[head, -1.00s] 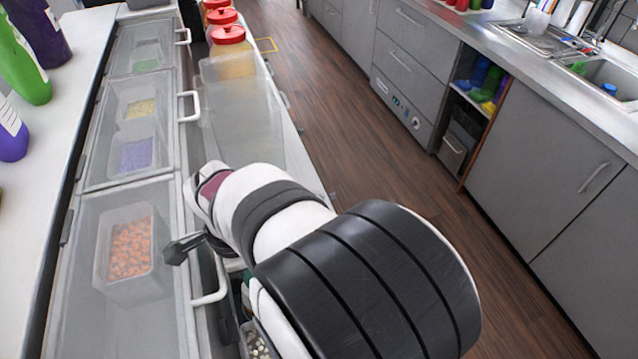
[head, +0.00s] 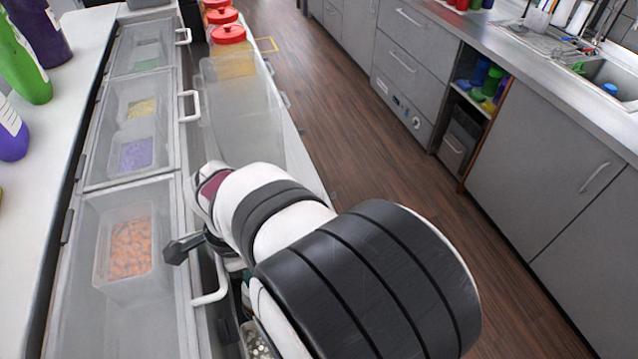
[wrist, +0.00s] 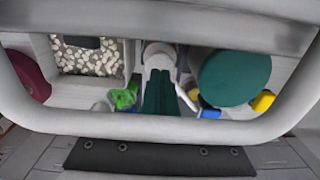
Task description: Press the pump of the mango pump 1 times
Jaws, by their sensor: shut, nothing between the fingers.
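No pump that I can clearly tell as the mango pump shows in either view. In the head view, a sliver of a yellow thing (head: 2,194) shows at the far left edge, too cut off to identify. My gripper (head: 180,249) is dark, shut and empty. It is at the right edge of the nearest clear lid, close to that lid's white handle (head: 212,292). My white and black arm hides what lies below and behind it. In the wrist view, a pale curved bar (wrist: 160,128) crosses the picture in front of several containers.
Green (head: 22,70) and purple (head: 12,132) bottles stand on the left counter. Clear lids cover tubs, one with orange pieces (head: 130,248). Red-lidded jars (head: 229,36) and a clear bin (head: 245,120) stand beyond my arm. A dark green round thing (wrist: 235,78) shows in the wrist view.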

